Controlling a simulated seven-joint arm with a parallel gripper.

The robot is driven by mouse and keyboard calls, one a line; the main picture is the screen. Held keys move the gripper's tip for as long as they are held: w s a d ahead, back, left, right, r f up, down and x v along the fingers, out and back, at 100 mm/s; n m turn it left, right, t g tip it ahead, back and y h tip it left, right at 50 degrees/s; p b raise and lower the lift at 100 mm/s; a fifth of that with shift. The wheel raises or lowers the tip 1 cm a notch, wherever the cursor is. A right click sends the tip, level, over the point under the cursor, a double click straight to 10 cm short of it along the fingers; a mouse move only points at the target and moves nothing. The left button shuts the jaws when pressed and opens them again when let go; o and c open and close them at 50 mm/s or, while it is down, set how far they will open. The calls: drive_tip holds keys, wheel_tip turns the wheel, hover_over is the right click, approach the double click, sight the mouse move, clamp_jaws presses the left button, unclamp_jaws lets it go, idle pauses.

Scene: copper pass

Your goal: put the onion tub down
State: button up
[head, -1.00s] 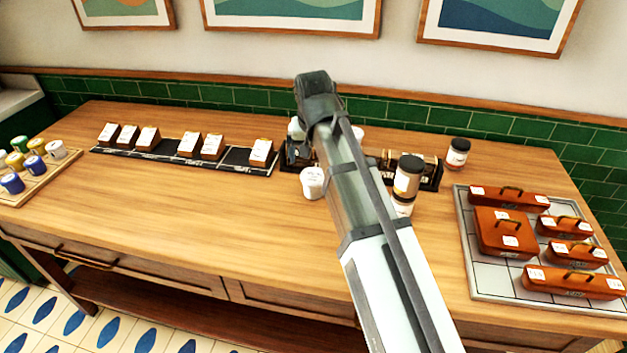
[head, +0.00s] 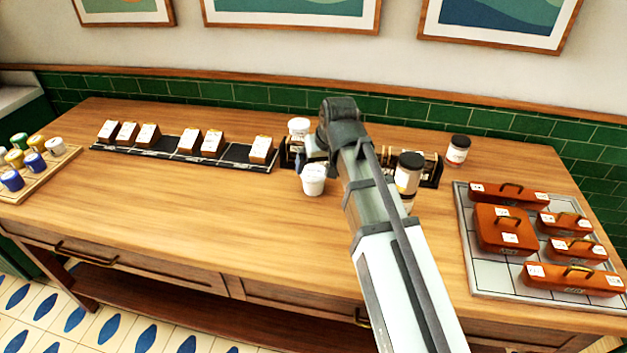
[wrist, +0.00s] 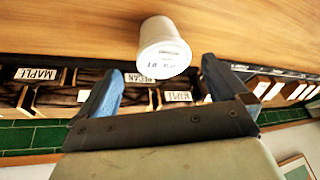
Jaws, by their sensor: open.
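A small white tub (head: 313,181) stands on the wooden counter, just in front of a black rack; its lettering is too small to read as onion. In the wrist view the same tub (wrist: 164,48) sits just beyond and between the two blue fingertips. My gripper (wrist: 161,66) is open, with a finger to either side of the tub's near end and visible gaps. In the head view my arm hides most of the gripper; only a bluish finger shows beside the tub.
The black rack (head: 286,163) holds jars behind the tub. A dark-lidded jar (head: 408,175) stands right of my arm. A strip of labelled blocks (head: 165,152) lies left, a tray of red-brown boxes (head: 466,262) right. The counter's front left is clear.

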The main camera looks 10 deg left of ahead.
sight(314, 172)
drive_tip(key=shift+a+x, duration=0.15)
drive_tip(key=shift+x, duration=1.9)
drive_tip(key=shift+a+x, duration=0.15)
drive_tip(key=shift+x, duration=1.9)
drive_tip(key=shift+w+r, duration=0.1)
drive_tip(key=shift+r, duration=0.05)
drive_tip(key=c, duration=1.2)
